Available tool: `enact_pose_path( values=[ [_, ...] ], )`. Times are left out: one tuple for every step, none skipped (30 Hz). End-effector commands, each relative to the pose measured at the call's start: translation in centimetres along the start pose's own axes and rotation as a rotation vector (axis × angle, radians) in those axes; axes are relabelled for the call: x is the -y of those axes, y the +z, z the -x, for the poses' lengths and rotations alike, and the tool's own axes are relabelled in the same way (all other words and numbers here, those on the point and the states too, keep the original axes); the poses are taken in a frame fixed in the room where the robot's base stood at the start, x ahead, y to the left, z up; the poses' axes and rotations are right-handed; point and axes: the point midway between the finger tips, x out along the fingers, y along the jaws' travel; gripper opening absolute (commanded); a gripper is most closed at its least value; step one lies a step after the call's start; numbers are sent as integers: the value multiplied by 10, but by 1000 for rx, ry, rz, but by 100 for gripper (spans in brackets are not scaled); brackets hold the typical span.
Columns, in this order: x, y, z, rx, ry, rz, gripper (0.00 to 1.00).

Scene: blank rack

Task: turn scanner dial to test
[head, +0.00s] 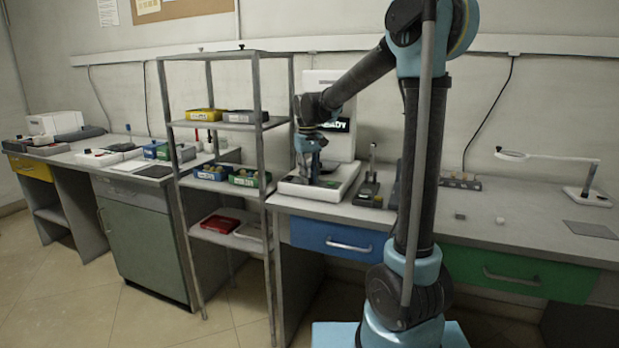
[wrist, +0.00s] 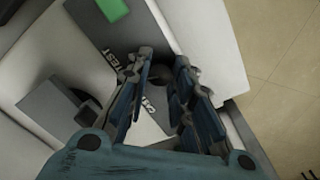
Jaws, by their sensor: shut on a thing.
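The scanner (head: 348,168) is a white machine on the bench with an upright back and a dark screen showing light lettering. Its grey panel (wrist: 128,28) in the wrist view bears a green square (wrist: 112,9) and the label TEST (wrist: 104,65). Another label, hard to read, lies lower near my finger. My gripper (wrist: 168,70) is shut on the dark dial (wrist: 184,76), with a finger on each side; it also shows over the scanner's front part in the head view (head: 314,181). The fingers hide most of the dial, so I cannot tell where it points.
A metal shelf rack (head: 256,130) with yellow, blue and green bins stands left of my gripper. A dark stand (head: 370,188) is just right of the scanner. The bench between holds a few small items.

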Motion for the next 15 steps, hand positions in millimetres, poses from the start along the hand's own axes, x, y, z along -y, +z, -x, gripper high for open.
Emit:
enact_pose_path(
  values=[
    [-2,-2,1,-3,4,-43,0],
    [-2,-2,1,-2,4,-70,0],
    [-2,-2,1,-1,3,-107,0],
    [-2,-3,1,0,3,-134,0],
    [-2,-3,1,1,3,-160,0],
    [-2,-3,1,2,3,-194,0],
    [-2,-3,1,3,3,-218,0],
    [-2,-3,1,4,3,-243,0],
    [-2,-3,1,5,3,-273,0],
    [-2,-3,1,6,3,-295,0],
    [-2,-3,1,6,3,-315,0],
    [-2,-3,1,7,3,-341,0],
    [-2,-3,1,8,3,-360,0],
    [-2,-3,1,9,3,-376,0],
    [-2,-3,1,10,3,-398,0]
  ],
)
